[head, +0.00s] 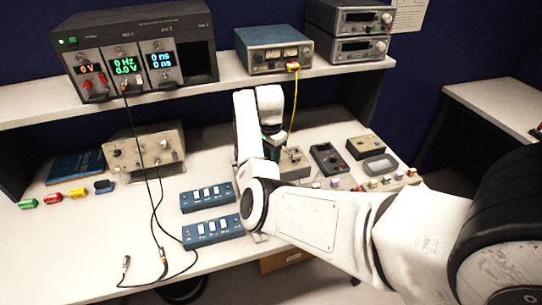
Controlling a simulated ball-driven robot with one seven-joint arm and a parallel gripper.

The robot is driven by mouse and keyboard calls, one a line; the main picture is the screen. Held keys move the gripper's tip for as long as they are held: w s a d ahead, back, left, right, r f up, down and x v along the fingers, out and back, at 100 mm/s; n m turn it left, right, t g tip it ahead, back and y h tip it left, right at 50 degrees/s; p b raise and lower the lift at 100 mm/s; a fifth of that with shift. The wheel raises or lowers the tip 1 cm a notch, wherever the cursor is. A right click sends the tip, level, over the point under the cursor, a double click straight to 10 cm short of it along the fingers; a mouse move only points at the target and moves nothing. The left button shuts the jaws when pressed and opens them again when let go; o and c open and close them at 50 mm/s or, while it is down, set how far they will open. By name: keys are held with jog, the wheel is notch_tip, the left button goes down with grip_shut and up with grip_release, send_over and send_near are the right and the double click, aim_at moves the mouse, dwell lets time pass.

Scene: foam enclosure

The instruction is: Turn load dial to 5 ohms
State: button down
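No dial marked in ohms can be read at this size. A small grey box with a dark knob (293,162) sits on the bench just right of my wrist, partly covered by my arm. My gripper (271,143) is low over the bench beside this box, mostly hidden behind my own white arm links. A dark green part shows there, and I cannot tell whether it touches the box or whether the fingers are open. A beige instrument with knobs (145,150) stands at the left of the bench, well away from my gripper.
Two blue switch boxes (207,197) lie left of my arm. A handheld meter (330,159) and a dark box (365,147) lie to the right. A rack with lit displays (135,50) and a blue instrument (273,47) stand on the shelf. Black cables hang across the left bench.

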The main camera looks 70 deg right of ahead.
jog(key=shift+m, duration=0.3)
jog(key=c, duration=0.8)
grip_release()
jog(key=shift+r, duration=0.1)
notch_tip(320, 180, up, 11)
jog(key=shift+w+f+b, duration=0.15)
jog(key=shift+f+b, duration=0.05)
jog(key=shift+b, duration=0.5)
